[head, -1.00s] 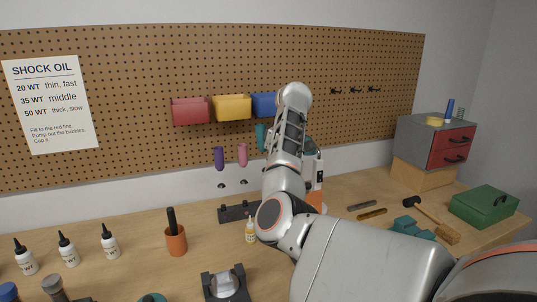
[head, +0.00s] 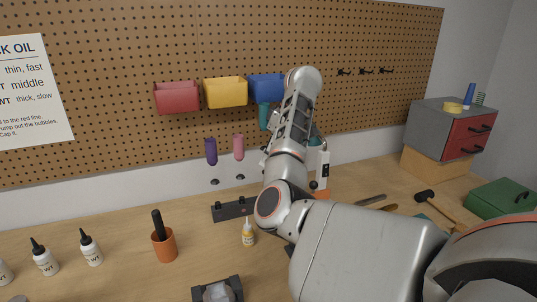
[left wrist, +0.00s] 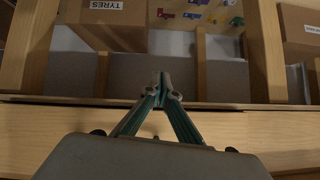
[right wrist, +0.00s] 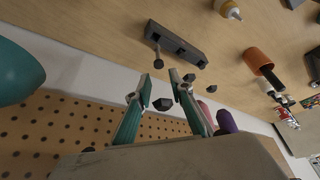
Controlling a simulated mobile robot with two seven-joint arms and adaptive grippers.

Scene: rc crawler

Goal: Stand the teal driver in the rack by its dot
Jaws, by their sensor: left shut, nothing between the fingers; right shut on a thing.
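The dark rack (head: 234,209) lies on the bench near the wall. It also shows at the top of the right wrist view (right wrist: 177,44), beyond the fingertips, with a thin dark rod before it. I cannot make out its dot. My left gripper (left wrist: 162,86) is shut and empty.
A purple handle (head: 211,151) and a pink handle (head: 238,147) hang at the wall left of the teal one. A yellow-labelled bottle (head: 248,233) stands just in front of the rack. An orange cup (head: 164,246) is to its left. Coloured bins (head: 225,92) hang above.

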